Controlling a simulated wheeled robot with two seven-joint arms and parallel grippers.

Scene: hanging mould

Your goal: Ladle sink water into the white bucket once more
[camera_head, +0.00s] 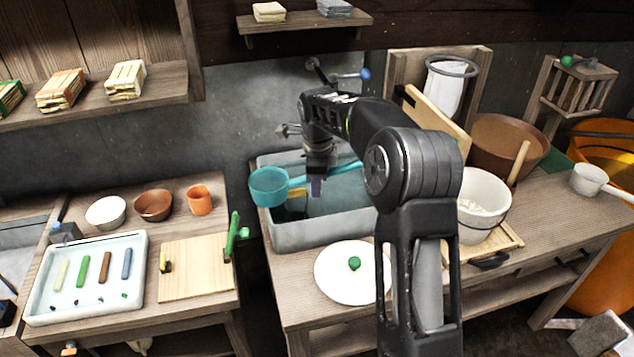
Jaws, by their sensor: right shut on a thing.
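The teal ladle (269,188) is at the left end of the grey sink (300,236), its cup over the sink's left rim. Its handle runs right across the basin. My right gripper (317,186) is shut on the handle, above the basin. I cannot tell how much water the cup holds. The white bucket (484,212) stands to the right of the sink, with a thin wire handle and some pale stuff inside. My right arm hides its left side and part of the sink. My left gripper is not in view.
A white plate (332,283) with a green piece lies in front of the sink. A brown tub (495,140) with a wooden stick stands behind the bucket. A wooden board (437,121) leans behind my arm. A left table holds bowls and a white tray (47,300).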

